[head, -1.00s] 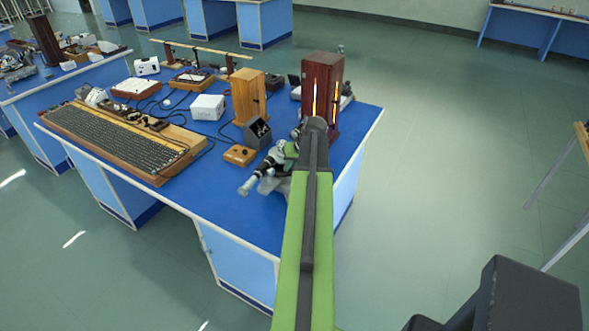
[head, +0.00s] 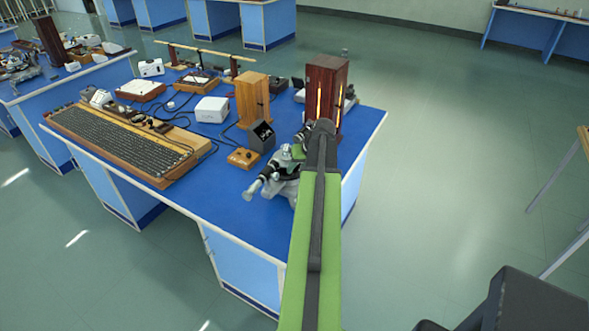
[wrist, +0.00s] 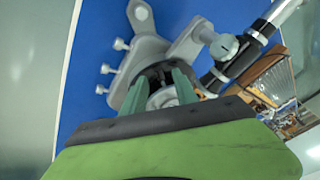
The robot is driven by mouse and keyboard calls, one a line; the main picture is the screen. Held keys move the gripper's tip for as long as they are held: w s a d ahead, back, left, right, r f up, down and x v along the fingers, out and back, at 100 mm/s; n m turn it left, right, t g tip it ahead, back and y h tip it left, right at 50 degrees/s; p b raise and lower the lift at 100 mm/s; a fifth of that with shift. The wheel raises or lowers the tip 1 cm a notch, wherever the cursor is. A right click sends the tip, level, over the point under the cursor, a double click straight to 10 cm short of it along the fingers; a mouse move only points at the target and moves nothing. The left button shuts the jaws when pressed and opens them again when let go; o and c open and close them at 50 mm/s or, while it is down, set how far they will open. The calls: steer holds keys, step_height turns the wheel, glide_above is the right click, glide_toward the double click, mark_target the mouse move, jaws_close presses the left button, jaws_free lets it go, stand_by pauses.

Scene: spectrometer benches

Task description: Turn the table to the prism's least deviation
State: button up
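The spectrometer (head: 284,170) stands near the front right edge of the blue bench, a grey metal body with a dark-and-silver telescope (head: 262,182) pointing front left. My green arm hides its right side in the head view. In the wrist view, the spectrometer's grey body (wrist: 150,48) has several screws on its left, and a black tube (wrist: 240,58) runs to the upper right. My gripper (wrist: 160,88) has its two green fingers apart over the round centre part (wrist: 162,97). I cannot tell whether they touch it. The prism cannot be made out.
A dark red wooden lamp housing (head: 325,88) with glowing slits stands behind the spectrometer. A light wooden box (head: 252,98), a dark slanted box (head: 261,135) and a small wooden switch box (head: 243,158) stand to its left.

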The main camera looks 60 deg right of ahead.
steer(key=p+v, duration=1.2)
steer(key=v, duration=0.3)
steer(key=shift+r, duration=0.35)
steer(key=shift+s, duration=0.1)
